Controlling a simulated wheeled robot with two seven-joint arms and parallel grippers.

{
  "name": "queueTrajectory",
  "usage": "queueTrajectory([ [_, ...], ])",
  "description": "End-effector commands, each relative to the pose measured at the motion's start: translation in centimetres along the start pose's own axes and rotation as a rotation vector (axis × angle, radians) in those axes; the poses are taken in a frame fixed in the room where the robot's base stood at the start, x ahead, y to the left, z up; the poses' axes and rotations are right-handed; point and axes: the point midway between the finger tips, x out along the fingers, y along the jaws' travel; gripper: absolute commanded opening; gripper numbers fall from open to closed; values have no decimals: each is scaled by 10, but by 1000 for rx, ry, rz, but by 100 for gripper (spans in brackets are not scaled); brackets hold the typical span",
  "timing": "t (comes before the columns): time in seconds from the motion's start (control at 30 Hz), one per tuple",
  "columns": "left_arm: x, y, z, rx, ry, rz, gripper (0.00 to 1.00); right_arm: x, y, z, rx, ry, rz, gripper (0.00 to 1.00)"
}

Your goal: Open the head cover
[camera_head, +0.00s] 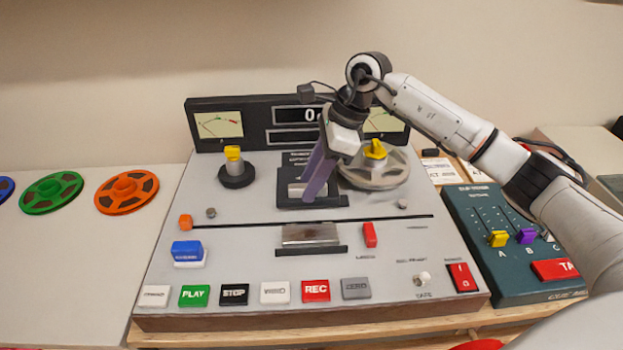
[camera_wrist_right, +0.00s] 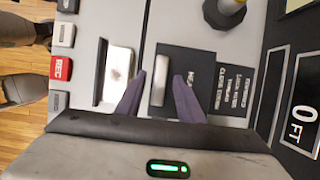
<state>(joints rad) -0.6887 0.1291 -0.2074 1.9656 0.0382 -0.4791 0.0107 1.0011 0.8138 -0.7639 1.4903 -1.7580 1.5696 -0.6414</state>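The tape deck (camera_head: 205,220) has a black panel (camera_head: 328,201) in its middle with a small metal block (camera_head: 297,189), which I take for the head cover or its handle. In the right wrist view the metal block (camera_wrist_right: 160,82) stands on the black panel (camera_wrist_right: 186,65), lettered "HEA..." and partly hidden. My right gripper (camera_head: 311,198) reaches down over it with purple fingers. In the wrist view the right gripper (camera_wrist_right: 158,78) is open, one fingertip on each side of the block. Contact cannot be told. My left gripper is not in view.
A silver plate (camera_head: 309,234) in a black ledge lies in front of the panel. A reel (camera_head: 372,172) with a yellow knob stands behind right, another yellow knob (camera_head: 234,160) left. Buttons, including a red REC (camera_head: 315,291), line the front. A teal fader box (camera_head: 490,215) stands right.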

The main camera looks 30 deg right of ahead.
Motion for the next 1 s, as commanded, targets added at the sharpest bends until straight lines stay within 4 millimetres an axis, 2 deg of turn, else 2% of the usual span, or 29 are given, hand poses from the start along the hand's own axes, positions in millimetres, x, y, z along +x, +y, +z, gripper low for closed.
queueTrajectory([
  [0.17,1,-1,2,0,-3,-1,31,-9,0,0,-1,-1,-2,34],
  [0.6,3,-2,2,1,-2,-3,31,-88,-1,0,1,-2,-3,34],
  [0.77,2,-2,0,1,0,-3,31,-101,0,0,1,0,-2,34],
  [1.0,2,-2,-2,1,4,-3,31,-103,0,0,1,0,0,34],
])
